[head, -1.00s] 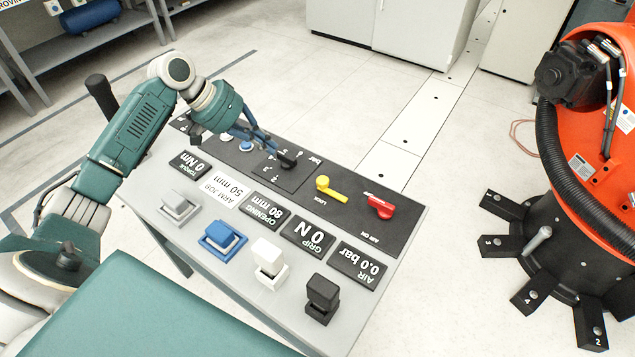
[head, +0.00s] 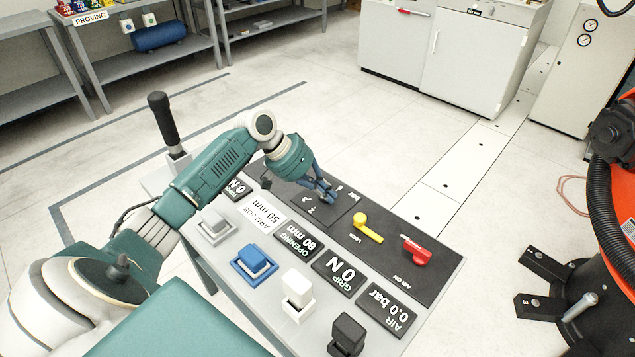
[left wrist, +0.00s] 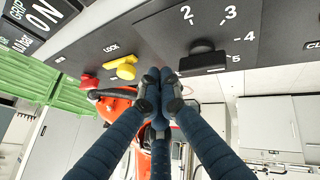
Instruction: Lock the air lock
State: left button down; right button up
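The yellow lever (head: 367,228) marked LOCK sits on the black strip of the slanted console, and it also shows in the left wrist view (left wrist: 126,71). The red AIR ON handle (head: 416,251) is to its right. My left gripper (head: 326,192) is over the numbered dial area, to the upper left of the yellow lever and apart from it. In the left wrist view its blue fingers (left wrist: 161,82) are together, with nothing seen between them. The black dial knob (left wrist: 203,60) is close beside the fingertips. My right gripper is not in view.
The console carries displays and several square buttons, including blue (head: 254,262), white (head: 297,290) and black (head: 347,335). A black-handled lever (head: 163,125) stands at its far left. An orange machine (head: 620,200) is at the right. Open floor lies behind the console.

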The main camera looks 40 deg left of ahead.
aim_at(360, 217)
pick_arm(q)
jog(key=shift+x, duration=1.1)
jog(key=shift+w+d+f+p, duration=0.1)
jog(key=shift+d+p, duration=0.15)
jog(key=shift+d, duration=0.45)
jog(key=shift+s+d+f+p, duration=0.1)
jog(key=shift+d+p, duration=0.1)
jog(key=shift+d, duration=0.45)
jog(key=shift+w+d+f+p, duration=0.1)
jog(key=shift+d+p, duration=0.15)
jog(key=shift+d, duration=0.45)
jog(key=shift+d+r, duration=0.1)
jog(key=shift+d, duration=0.15)
jog(key=d+p, duration=0.3)
jog(key=shift+s+r, duration=0.1)
jog(key=shift+s, duration=0.2)
jog(key=shift+d, duration=0.1)
